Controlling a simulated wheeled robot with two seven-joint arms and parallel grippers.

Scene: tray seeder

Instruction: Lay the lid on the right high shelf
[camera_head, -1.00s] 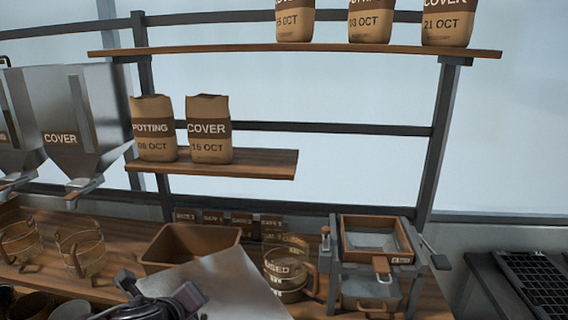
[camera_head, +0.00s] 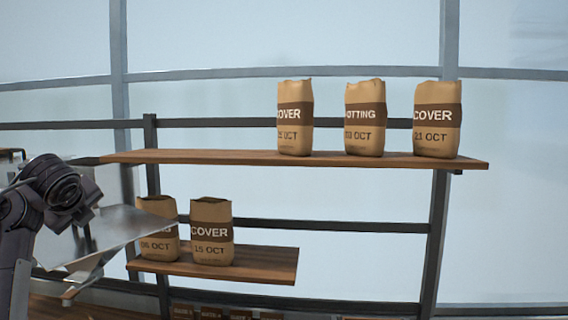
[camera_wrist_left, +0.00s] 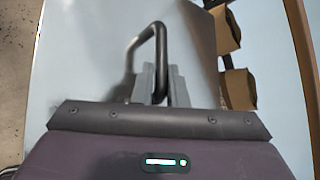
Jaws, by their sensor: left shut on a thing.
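The lid is a flat grey metal sheet (camera_head: 138,224) at the left of the head view, held in the air and overlapping the left bag on the lower shelf. Its dark loop handle (camera_wrist_left: 150,45) shows in the left wrist view. My left gripper (camera_wrist_left: 157,84) is shut on this handle, with the pale lid surface spreading beyond and to the left. The high shelf (camera_head: 220,157) is a long wooden board, with the lid lower than it and at its left. My right gripper is not in view.
Three paper bags (camera_head: 295,118) stand on the right half of the high shelf; its left half is bare. The lower shelf (camera_head: 268,262) holds two bags (camera_head: 211,232) and is bare at its right end. Dark posts (camera_head: 437,235) carry the shelves.

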